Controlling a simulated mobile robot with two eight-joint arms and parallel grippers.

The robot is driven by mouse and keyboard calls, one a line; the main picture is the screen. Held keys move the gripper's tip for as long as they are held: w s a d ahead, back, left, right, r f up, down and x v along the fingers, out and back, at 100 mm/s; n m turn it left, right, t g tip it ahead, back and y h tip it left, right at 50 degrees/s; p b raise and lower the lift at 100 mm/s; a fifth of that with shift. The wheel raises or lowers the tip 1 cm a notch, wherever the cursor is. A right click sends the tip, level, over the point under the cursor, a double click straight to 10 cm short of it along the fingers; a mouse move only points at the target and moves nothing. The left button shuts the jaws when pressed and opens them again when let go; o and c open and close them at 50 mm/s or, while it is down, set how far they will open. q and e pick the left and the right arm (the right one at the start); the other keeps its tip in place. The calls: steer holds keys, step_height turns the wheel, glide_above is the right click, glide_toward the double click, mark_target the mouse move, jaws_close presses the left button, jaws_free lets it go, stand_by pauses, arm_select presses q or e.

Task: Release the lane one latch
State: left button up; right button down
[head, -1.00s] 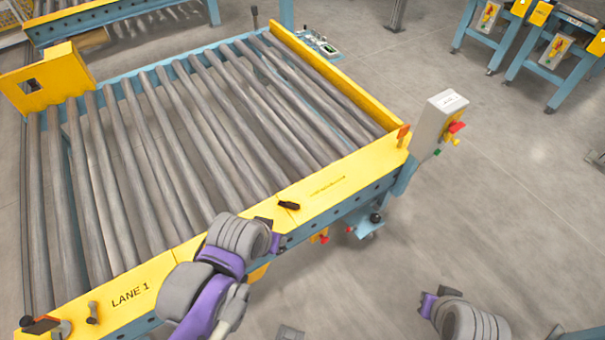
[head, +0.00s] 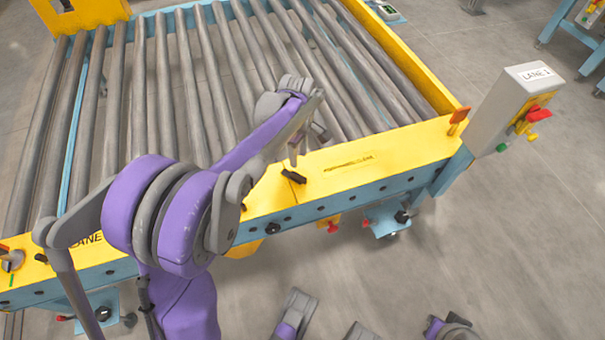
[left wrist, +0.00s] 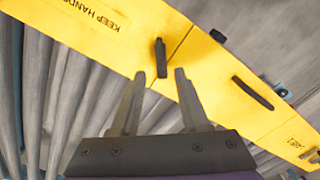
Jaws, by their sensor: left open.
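A black latch handle (head: 293,176) sits on top of the yellow front rail (head: 390,148) of the lane, beside a seam and left of the printed warning. It also shows in the left wrist view (left wrist: 161,58), standing just beyond the fingertips and roughly between them. My left gripper (head: 303,143) is open and empty, above the rollers at the rail's inner edge, with its fingers towards the handle. The fingers (left wrist: 159,73) look apart from the handle. My left arm covers much of the rail and part of the "LANE 1" print. My right gripper cannot be made out.
A grey control box (head: 518,105) marked LANE 1, with red and green controls, stands at the right rail end, by an orange tab (head: 458,118). Grey rollers (head: 140,95) fill the lane. Another dark bar (left wrist: 252,92) lies along the rail.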

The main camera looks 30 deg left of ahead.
mark_target(299, 175)
arm_select(q)
step_height(299, 175, down, 10)
steer(key=b, duration=0.2)
steer(key=shift+r+b, duration=0.15)
steer(key=shift+b, duration=0.2)
jaws_close()
